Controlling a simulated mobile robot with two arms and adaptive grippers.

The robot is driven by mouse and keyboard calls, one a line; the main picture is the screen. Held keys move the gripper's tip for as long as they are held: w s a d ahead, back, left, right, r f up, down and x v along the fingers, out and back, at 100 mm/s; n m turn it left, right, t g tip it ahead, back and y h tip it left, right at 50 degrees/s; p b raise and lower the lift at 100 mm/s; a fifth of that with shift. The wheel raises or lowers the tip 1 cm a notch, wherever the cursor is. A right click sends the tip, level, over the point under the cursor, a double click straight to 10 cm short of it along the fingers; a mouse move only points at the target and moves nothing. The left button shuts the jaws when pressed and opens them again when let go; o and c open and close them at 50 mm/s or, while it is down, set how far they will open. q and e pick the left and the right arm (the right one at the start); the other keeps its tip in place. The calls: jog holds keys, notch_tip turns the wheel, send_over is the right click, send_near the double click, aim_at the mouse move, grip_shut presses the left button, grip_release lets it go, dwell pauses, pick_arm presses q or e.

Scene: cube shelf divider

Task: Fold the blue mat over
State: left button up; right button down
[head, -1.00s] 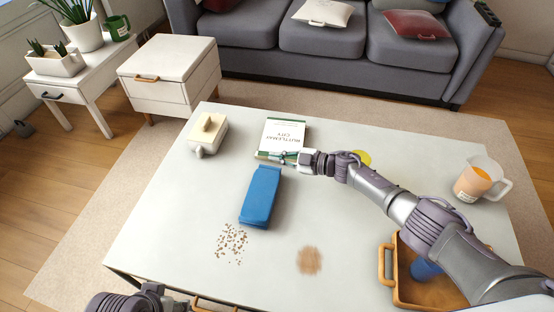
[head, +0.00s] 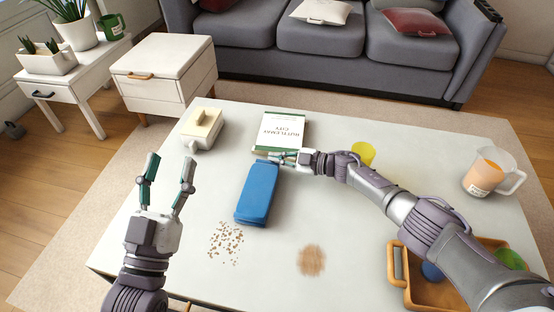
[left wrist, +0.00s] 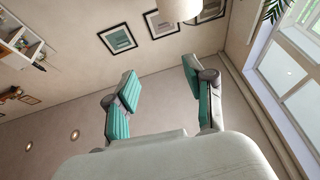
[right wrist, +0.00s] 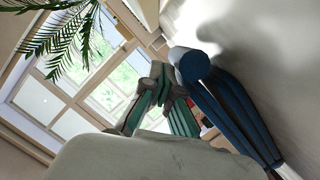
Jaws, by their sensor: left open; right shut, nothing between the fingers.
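The blue mat (head: 258,195) lies on the white table as a narrow, thick strip that looks folded in layers. Its layered edge shows close up in the right wrist view (right wrist: 232,112). My right gripper (head: 274,157) is shut and empty at the mat's far end, between the mat and the book; whether it touches the mat I cannot tell. My left gripper (head: 169,165) is raised above the table's left side, open and empty, fingers pointing up and away. In the left wrist view its spread fingers (left wrist: 160,95) face the wall, with no mat in sight.
A book (head: 279,132) lies beyond the mat and a butter dish (head: 201,130) stands at the far left. Brown crumbs (head: 225,242) and a brown stain (head: 311,260) are in front.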

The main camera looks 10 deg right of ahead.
jog(key=shift+d+f+b, duration=0.1)
jog(key=shift+f+b, duration=0.25)
jog(key=shift+f, duration=0.25)
pick_arm(q)
jog(key=s+r+t, duration=0.1)
jog(key=r, duration=0.1)
jog(key=s+r+t, duration=0.1)
jog(key=t, duration=0.1)
jog(key=shift+s+r+h, duration=0.2)
jog(key=shift+r+h, duration=0.2)
pick_arm(e)
jog(key=shift+s+f, duration=0.1)
jog(key=shift+f, duration=0.1)
notch_tip(320, 180, up, 11)
jog(key=shift+w, duration=0.2)
pick_arm(q)
jog(key=shift+w, duration=0.15)
